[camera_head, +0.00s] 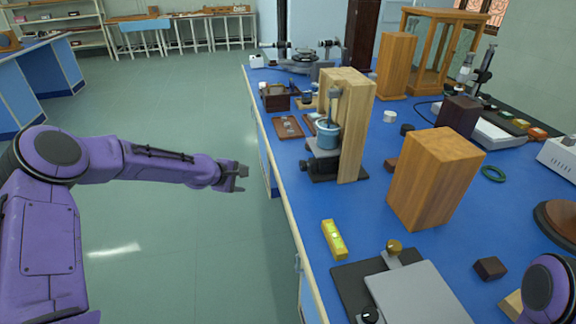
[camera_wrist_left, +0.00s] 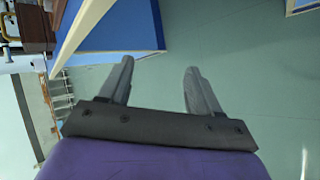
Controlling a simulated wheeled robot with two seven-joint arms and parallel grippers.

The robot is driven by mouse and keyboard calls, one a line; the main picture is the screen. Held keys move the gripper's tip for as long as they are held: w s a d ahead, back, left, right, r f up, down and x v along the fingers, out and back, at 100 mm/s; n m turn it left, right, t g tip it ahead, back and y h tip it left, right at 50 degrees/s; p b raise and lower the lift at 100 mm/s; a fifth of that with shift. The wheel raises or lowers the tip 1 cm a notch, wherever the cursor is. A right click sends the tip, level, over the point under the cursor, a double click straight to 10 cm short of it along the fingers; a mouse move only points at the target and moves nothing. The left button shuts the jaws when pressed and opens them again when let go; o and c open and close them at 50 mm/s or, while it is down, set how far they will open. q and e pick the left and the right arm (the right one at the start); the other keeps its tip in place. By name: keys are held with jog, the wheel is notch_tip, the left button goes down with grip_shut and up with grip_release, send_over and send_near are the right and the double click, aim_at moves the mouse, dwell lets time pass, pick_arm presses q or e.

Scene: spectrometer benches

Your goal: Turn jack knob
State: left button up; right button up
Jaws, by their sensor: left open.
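A small black jack (camera_head: 324,163) stands on the blue bench inside a wooden frame (camera_head: 355,130), with a blue vessel (camera_head: 327,135) above it. A dark knob (camera_head: 304,166) seems to show on its left side, too small to make out well. My left gripper (camera_head: 239,178) is open and empty, left of the bench edge over the floor and apart from the jack. In the left wrist view my open fingers (camera_wrist_left: 158,72) have only floor and bench side behind them. My right gripper is out of view; only part of my right arm shows at the lower right.
A yellow level (camera_head: 334,240) lies near the bench's front edge. A grey plate (camera_head: 415,295) with a brass knob (camera_head: 394,248) is nearer. A wooden block (camera_head: 435,180) stands right of the frame. A brown tray (camera_head: 288,127) lies behind the jack.

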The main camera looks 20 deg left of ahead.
pick_arm(q)
jog(key=w+a+r+m+t+y, duration=0.1)
jog(key=w+a+r+m+t, duration=0.45)
jog(key=m, duration=0.75)
jog(key=m+g+h, duration=0.8)
jog(key=m+h, duration=0.2)
jog(key=m, duration=0.6)
send_near(300, 166)
jog(key=x, duration=0.8)
jog(key=shift+w+d, duration=0.1)
jog(key=shift+d, duration=0.3)
